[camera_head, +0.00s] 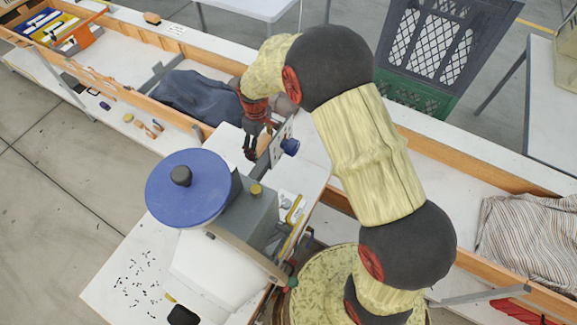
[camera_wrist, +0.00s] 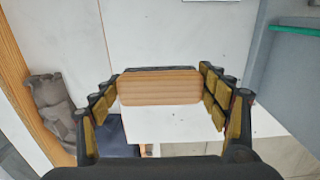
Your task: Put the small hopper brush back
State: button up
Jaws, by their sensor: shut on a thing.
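My gripper (camera_head: 251,150) is beside the eyelet press, just behind the blue round lid (camera_head: 190,190) in the head view. In the wrist view my gripper (camera_wrist: 161,82) is shut on a block with a ribbed, wood-coloured face (camera_wrist: 160,90) and a dark edge along its far side. I take this block to be the small hopper brush. It lies crosswise between the fingertips, above a white surface. The brush cannot be made out in the head view, where the gripper is small and dark. Its resting place is not clear in either view.
The press's grey body (camera_head: 250,215) stands on a white table. A pale plate with a blue knob (camera_head: 290,146) is close to my gripper's right. Dark cloth (camera_head: 195,95) lies in the wood-railed bench behind. Small dark bits (camera_head: 138,285) are scattered at the table's front left.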

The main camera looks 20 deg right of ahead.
jog(key=s+d+f+b, duration=0.2)
jog(key=d+f, duration=0.2)
jog(key=d, duration=0.4)
jog(key=b, duration=0.2)
send_over(296, 169)
jog(key=f, duration=0.4)
jog(key=shift+w+a+f, duration=0.1)
jog(key=shift+a+f, duration=0.1)
jog(key=shift+a, duration=0.15)
jog(key=shift+d+f, duration=0.15)
jog(key=shift+f, duration=0.1)
jog(key=shift+d+f+b, duration=0.2)
jog(key=shift+f+b, duration=1)
jog(key=shift+f, duration=0.45)
jog(key=shift+f, duration=0.2)
jog(key=o, duration=1.1)
jog(key=shift+r, duration=0.1)
notch_tip(296, 169, up, 12)
jog(key=shift+r+p, duration=0.1)
jog(key=shift+p, duration=0.5)
